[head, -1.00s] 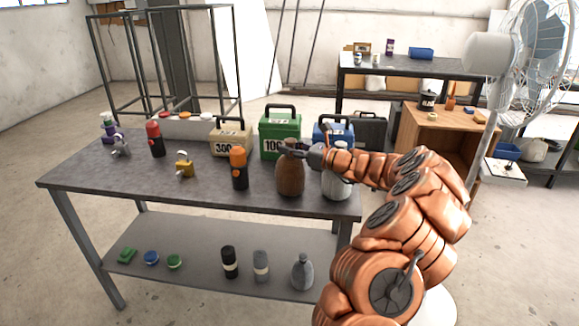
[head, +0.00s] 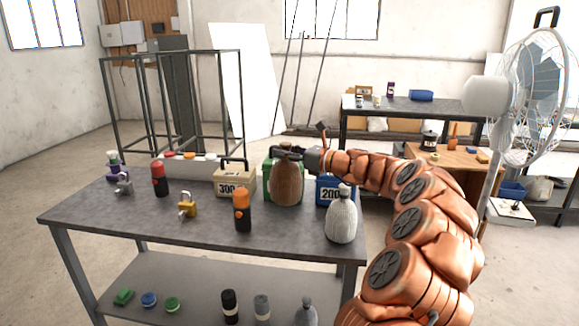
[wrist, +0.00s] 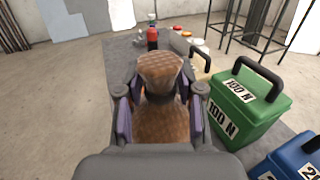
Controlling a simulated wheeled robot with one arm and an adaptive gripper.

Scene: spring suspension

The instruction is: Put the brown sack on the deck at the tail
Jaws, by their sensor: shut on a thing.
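The brown sack (head: 287,185) is a round bag with a narrow tied neck. My gripper (head: 301,157) is shut on its neck and holds it upright above the workbench, in front of the green 100 N case. In the wrist view my gripper (wrist: 160,95) has a finger on each side of the neck, and the sack (wrist: 162,125) fills the space between them. I cannot tell which surface is the deck at the tail.
The workbench (head: 140,221) also holds a white sack (head: 341,219), an orange-topped bottle (head: 242,211), padlocks and a beige 300 case (head: 234,179). Green (wrist: 250,103) and blue (wrist: 290,160) cases stand close to my gripper. A metal frame (head: 242,100) rises behind.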

